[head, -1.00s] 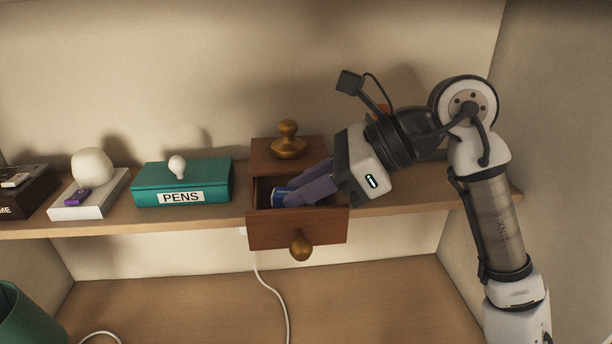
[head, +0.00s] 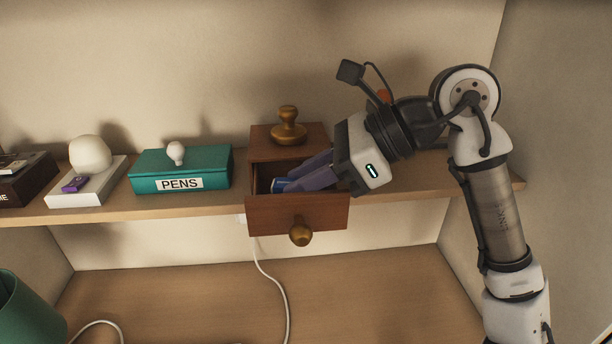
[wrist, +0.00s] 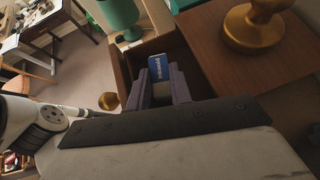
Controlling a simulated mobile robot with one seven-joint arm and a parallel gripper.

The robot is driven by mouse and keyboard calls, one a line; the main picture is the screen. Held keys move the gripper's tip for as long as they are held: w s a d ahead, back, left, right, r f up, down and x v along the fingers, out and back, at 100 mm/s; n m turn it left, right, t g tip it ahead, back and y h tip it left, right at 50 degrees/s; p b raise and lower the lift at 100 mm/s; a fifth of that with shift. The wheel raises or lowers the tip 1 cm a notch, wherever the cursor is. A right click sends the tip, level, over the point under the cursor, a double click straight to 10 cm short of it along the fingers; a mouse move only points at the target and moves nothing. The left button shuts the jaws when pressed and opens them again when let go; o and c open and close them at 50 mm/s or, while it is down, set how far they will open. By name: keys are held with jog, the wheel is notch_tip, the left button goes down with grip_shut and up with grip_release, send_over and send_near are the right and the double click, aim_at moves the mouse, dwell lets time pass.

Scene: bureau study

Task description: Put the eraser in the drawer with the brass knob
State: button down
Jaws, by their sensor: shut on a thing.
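The drawer with the brass knob (head: 298,215) is pulled open from a small brown wooden box on the shelf. Its round brass knob (head: 301,233) is on the front. My gripper (head: 284,184) reaches into the drawer opening from the right, fingers tilted down. It is shut on the eraser (wrist: 157,69), a blue block with white lettering and a white part. In the wrist view the eraser is between the two purple-grey fingers, inside the drawer walls. I cannot tell whether it touches the drawer floor.
A brass stamp-like piece (head: 288,128) stands on top of the box. To its left are a green PENS box (head: 180,172) with a white knob, and a white box (head: 88,192) with a rounded white top and a purple item. A green lamp shade (head: 25,310) is lower left.

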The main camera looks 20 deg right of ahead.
jog(key=shift+f+b, duration=0.45)
jog(key=shift+b, duration=0.05)
jog(key=c, duration=1.2)
grip_release()
jog(key=shift+w+f, duration=0.1)
jog(key=shift+c, duration=0.9)
jog(key=shift+p+v, duration=0.3)
jog(key=shift+v, duration=0.9)
jog(key=shift+o, duration=0.7)
jog(key=shift+d+r, duration=0.15)
jog(key=shift+r, duration=0.15)
jog(key=shift+p+v, duration=0.55)
jog(key=shift+v, duration=1.55)
jog(key=shift+s, duration=0.25)
